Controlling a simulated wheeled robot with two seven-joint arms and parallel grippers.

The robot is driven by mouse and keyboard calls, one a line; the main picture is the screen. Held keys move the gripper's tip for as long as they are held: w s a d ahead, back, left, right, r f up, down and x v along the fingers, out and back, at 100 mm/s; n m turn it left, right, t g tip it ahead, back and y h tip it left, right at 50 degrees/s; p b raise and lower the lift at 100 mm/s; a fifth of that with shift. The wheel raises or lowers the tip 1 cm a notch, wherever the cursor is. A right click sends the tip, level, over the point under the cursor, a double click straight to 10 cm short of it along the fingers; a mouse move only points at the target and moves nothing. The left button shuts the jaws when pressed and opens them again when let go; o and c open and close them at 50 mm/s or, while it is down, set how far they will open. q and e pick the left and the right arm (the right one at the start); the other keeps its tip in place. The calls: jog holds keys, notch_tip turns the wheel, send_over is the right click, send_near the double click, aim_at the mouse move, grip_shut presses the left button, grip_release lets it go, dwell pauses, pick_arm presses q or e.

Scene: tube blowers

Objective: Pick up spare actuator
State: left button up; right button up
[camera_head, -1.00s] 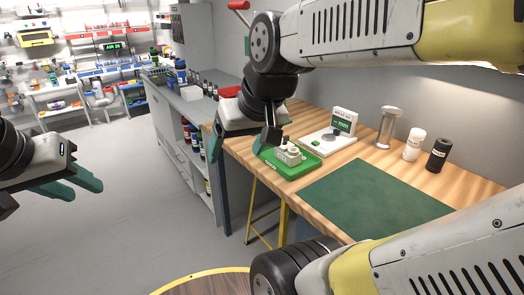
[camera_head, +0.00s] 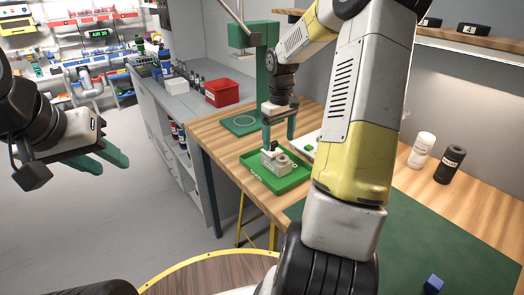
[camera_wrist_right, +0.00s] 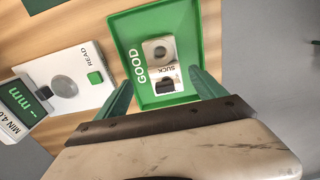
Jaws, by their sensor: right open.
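A small pale grey block with a round port and a "SUCK" label, seemingly the spare actuator (camera_head: 275,161), sits in the green tray (camera_head: 258,180) on the wooden bench. In the right wrist view the block (camera_wrist_right: 158,50) lies ahead of and between my fingers, inside the tray marked "GOOD" (camera_wrist_right: 129,38). My right gripper (camera_head: 279,143) points down over the block, open and empty. Its fingers (camera_wrist_right: 162,80) straddle the tray area in the wrist view; I cannot tell their exact height above it. My left gripper (camera_head: 116,163) is open and empty, over the floor at left.
A white gauge with a display (camera_wrist_right: 24,99) and its plate (camera_wrist_right: 65,86) stand beside the tray. A green press (camera_head: 253,40) stands behind. White (camera_head: 421,150) and black (camera_head: 449,164) bottles stand at right. A green mat (camera_head: 430,240) covers the front; a blue cube (camera_head: 433,284) lies there.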

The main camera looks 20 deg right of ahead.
aim_at(276, 153)
jog(key=shift+w+f, duration=0.1)
jog(key=shift+f, duration=0.4)
jog(key=f, duration=0.7)
jog(key=shift+a+f, duration=0.1)
jog(key=shift+a, duration=0.3)
grip_shut()
